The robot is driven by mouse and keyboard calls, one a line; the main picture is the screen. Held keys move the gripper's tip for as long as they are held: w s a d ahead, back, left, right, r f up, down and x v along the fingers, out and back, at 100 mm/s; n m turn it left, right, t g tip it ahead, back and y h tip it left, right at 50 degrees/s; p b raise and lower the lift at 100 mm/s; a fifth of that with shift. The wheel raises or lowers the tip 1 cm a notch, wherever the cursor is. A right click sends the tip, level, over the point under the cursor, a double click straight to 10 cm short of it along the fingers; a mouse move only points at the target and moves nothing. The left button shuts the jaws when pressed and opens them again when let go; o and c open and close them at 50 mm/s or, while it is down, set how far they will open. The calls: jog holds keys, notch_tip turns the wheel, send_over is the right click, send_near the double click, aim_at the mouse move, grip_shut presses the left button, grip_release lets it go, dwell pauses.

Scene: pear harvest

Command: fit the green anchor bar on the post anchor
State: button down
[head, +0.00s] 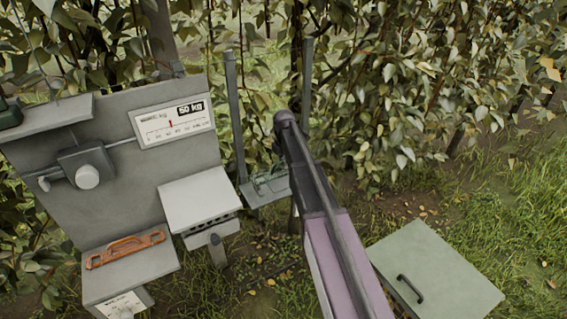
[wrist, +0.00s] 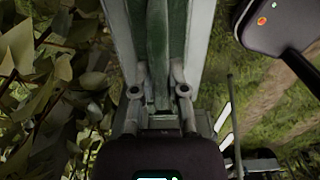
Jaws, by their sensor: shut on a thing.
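In the wrist view my gripper (wrist: 159,92) reaches up from the bottom edge, with a grey finger on each side. It is shut on a dark green length that I take for the green anchor bar (wrist: 157,45). Pale grey-green strips run along both sides of it, and its ends are not clear. In the head view my arm crosses the middle and the gripper cannot be made out. I cannot identify the post anchor for sure; grey upright posts (head: 236,115) stand behind the station.
A grey panel with a 50 kg scale (head: 174,124) stands at left. An orange handled bar (head: 125,248) lies on a grey box below it. A small shelf (head: 262,193) holds a greenish item. A pale green lidded box (head: 445,262) sits right. Foliage crowds behind; grass is open at right.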

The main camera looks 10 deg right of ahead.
aim_at(284, 171)
jog(key=shift+f+b, duration=2.15)
jog(key=shift+f, duration=0.05)
dwell(2.5)
jog(key=c, duration=0.6)
grip_release()
jog(key=shift+r, duration=0.15)
notch_tip(284, 171, up, 11)
jog(key=p, duration=1.1)
jog(key=shift+m, duration=0.5)
jog(key=s+f+b, duration=0.1)
jog(key=s, duration=0.4)
jog(key=s+f+b, duration=0.1)
jog(key=s, duration=0.4)
jog(key=s+f+b, duration=0.1)
jog(key=s, duration=0.4)
jog(key=shift+s+a+f, duration=0.15)
jog(key=shift+f, duration=0.2)
